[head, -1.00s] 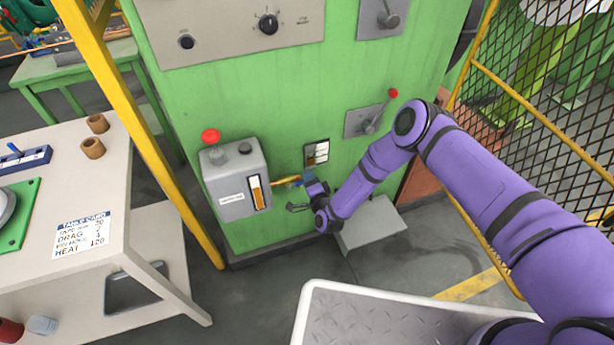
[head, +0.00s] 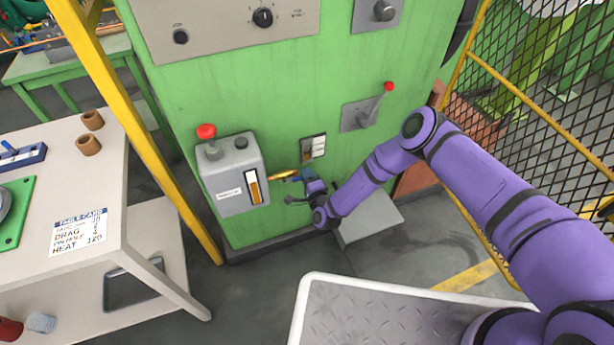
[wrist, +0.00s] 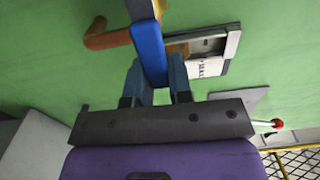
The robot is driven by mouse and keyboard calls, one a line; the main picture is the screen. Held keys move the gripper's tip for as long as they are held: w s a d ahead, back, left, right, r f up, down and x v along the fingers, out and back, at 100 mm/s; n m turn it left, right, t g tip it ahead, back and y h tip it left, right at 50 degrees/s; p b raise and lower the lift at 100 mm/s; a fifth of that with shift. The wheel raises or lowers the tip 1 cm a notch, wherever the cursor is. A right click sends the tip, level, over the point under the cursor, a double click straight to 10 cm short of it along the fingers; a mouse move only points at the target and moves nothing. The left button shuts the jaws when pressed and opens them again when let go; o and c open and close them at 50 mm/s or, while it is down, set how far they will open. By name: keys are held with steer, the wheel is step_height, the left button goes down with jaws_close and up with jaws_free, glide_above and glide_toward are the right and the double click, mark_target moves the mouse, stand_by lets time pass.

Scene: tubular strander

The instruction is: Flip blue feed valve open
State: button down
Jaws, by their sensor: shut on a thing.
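The blue feed valve handle (wrist: 148,48) is a flat blue bar between my gripper's fingers in the wrist view. It joins a copper-brown pipe (wrist: 103,38) on the green panel. My gripper (wrist: 155,78) is shut on the handle, with one finger on each side. In the head view my gripper (head: 304,188) is at the valve, low on the panel. The small blue handle (head: 293,180) shows just left of it, beside the brass valve pipe (head: 283,173). My gripper hides part of the handle there.
A grey lubricator box (head: 231,178) with a red knob stands left of the valve. A labelled plate (head: 312,149) is just above, and a red-tipped lever (head: 375,105) is at upper right. A yellow post (head: 135,115), white table (head: 75,170) and mesh fence (head: 550,95) flank the panel.

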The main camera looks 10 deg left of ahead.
steer(key=c, duration=1)
jaws_free()
steer(key=shift+s+d, duration=0.1)
steer(key=shift+s, duration=0.05)
steer(key=v, duration=1)
steer(key=shift+s+d, duration=0.1)
steer(key=shift+s, duration=0.15)
